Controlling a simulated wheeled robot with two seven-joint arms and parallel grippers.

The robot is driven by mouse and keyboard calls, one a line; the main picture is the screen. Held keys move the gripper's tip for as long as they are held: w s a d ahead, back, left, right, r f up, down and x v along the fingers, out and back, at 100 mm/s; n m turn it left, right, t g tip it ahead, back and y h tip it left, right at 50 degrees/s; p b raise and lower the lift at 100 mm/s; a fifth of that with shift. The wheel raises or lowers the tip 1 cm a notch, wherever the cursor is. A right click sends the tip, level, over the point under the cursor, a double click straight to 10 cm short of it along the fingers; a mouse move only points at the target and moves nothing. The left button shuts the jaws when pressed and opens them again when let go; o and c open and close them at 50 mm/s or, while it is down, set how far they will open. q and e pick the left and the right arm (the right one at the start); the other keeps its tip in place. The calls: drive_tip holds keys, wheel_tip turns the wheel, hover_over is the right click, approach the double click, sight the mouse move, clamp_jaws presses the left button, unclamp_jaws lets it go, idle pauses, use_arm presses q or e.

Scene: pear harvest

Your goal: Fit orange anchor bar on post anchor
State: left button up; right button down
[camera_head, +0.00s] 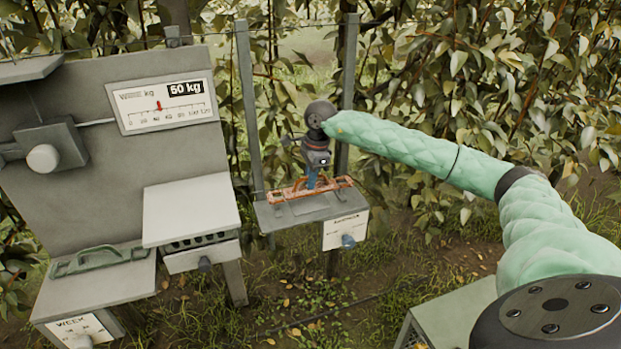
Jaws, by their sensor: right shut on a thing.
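The orange anchor bar (338,184) is a long, flat orange piece with handle-like openings. It lies level on, or just above, the top of a small grey stand (320,210); I cannot tell if it touches. My right gripper (311,181) points down from above and is shut on the middle of the bar, hiding that part. The stand's front has a white label, too small to read surely, and a blue knob (348,241). I cannot make out a separate post anchor. My left gripper is not in view.
A grey board with a 50 kg scale (165,103) stands at the left. Below it are a pale shelf (190,208) and a lower stand with a green handled bar (100,259). Metal posts (247,100) and dense foliage stand behind. Grassy ground lies in front.

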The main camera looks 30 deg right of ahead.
drive_tip(key=shift+f+b, duration=0.7)
drive_tip(key=shift+f, duration=0.25)
drive_tip(key=shift+b, duration=0.35)
idle(0.5)
drive_tip(key=shift+f+b, duration=0.8)
drive_tip(key=shift+f, duration=0.35)
idle(1.7)
drive_tip(key=c, duration=1.4)
unclamp_jaws()
drive_tip(key=shift+o, duration=0.2)
drive_tip(key=r, duration=0.2)
drive_tip(key=r+b, duration=0.1)
drive_tip(key=r, duration=0.1)
drive_tip(key=d+r+b, duration=0.1)
drive_tip(key=r, duration=0.1)
drive_tip(key=shift+s, duration=0.1)
drive_tip(key=shift+r, duration=0.9)
